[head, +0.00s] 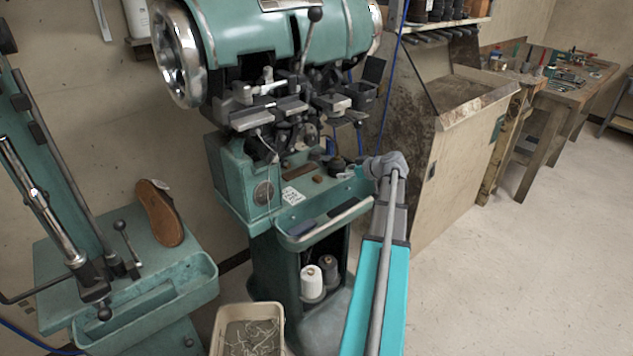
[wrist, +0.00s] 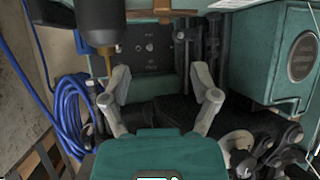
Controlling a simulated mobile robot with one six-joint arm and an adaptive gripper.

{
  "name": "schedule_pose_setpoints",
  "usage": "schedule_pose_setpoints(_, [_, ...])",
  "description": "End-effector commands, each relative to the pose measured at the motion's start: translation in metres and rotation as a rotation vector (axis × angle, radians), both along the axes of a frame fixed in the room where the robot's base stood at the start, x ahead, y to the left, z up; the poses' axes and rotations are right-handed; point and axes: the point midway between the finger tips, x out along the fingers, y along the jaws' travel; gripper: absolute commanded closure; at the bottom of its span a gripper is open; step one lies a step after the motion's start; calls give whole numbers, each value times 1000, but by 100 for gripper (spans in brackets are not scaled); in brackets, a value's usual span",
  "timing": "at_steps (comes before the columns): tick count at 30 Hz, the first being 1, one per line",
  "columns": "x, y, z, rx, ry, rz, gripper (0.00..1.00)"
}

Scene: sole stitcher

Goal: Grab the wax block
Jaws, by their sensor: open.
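A small brown lump (head: 318,179), which looks like the wax block, lies on the green stitcher's work shelf in the head view. It is left of my arm's wrist joint and appears apart from it. I cannot make out the wax block with certainty in the wrist view. My gripper (wrist: 160,82) is open, with its two pale fingers spread and nothing between them. Dark machine parts and a dark panel show behind the fingers. In the head view my gripper's fingers cannot be made out.
The green stitcher (head: 232,165) stands around the work shelf, with clamps above it. A dark brown bottle-like cylinder (wrist: 101,22) and blue cable (wrist: 70,105) are close at left in the wrist view. A green housing (wrist: 268,45) stands at right. A bin (head: 217,325) sits below.

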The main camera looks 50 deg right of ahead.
Motion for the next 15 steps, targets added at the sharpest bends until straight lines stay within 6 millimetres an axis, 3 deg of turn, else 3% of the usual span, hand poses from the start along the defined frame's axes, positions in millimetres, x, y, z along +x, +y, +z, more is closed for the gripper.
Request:
schedule_pose_setpoints(8, [14,-1,-11,1,0,-2,22])
schedule_pose_setpoints(15, [45,1,-30,0,0,-1,22])
